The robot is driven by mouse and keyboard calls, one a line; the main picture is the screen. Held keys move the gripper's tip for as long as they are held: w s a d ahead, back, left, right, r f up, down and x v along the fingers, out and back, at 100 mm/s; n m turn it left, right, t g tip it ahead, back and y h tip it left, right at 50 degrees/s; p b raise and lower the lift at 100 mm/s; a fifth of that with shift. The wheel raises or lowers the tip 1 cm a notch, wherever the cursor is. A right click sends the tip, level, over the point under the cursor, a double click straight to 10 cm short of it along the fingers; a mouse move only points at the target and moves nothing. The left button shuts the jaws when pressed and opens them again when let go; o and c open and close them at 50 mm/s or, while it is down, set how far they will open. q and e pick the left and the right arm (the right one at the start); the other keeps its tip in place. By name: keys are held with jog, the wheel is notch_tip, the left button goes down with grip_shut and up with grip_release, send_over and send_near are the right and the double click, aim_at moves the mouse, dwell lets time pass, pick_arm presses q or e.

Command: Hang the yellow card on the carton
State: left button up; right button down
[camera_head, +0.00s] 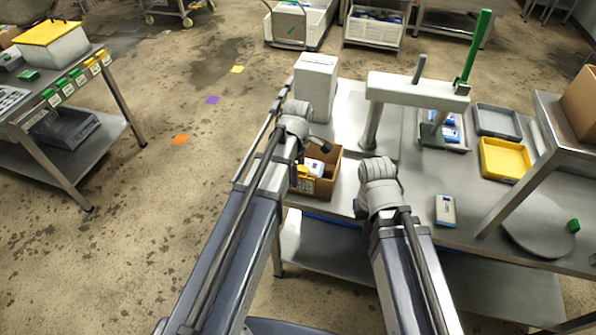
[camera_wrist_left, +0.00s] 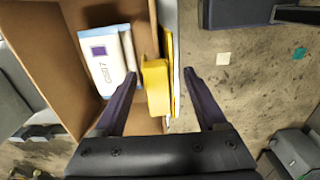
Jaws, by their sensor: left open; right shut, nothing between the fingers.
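The open brown carton (camera_head: 330,181) stands on the steel table with white packs inside. It fills the left of the left wrist view (camera_wrist_left: 42,52). The yellow card (camera_head: 304,185) is at the carton's wall; in the left wrist view its thick yellow part (camera_wrist_left: 156,88) sits at the wall's top edge and a thin yellow strip runs along the outer side. My left gripper (camera_wrist_left: 159,74) is open, one finger inside the carton and one outside, with the card between them and a gap on the outer side. My right gripper is hidden behind its own arm.
A white box (camera_head: 316,84) stands behind the carton. A grey stand (camera_head: 418,92) with a green post, a yellow tray (camera_head: 504,159) and a small white pack (camera_head: 445,210) are to the right. Another table (camera_head: 62,145) with green and yellow cards is at the left.

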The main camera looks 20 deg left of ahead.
pick_arm(q)
jog(key=shift+r+p, duration=3.85)
jog(key=shift+r, duration=0.1)
jog(key=shift+f, duration=0.1)
jog(key=shift+s+d+f+m, duration=0.1)
jog(key=shift+s+d+m, duration=0.15)
jog(key=shift+m, duration=0.05)
jog(key=s+d+f+m+b, duration=0.2)
jog(key=s+d+m, duration=0.3)
jog(key=m, duration=0.5)
jog(key=s+d+f+m+y+b, duration=0.1)
jog(key=s+d+f+m+b, duration=0.1)
jog(key=s+d+m, duration=0.3)
jog(key=shift+s+f+m+b, duration=0.4)
jog(key=shift+s+m+b, duration=0.25)
jog(key=shift+s+m, duration=1.75)
jog(key=shift+w+m, duration=0.5)
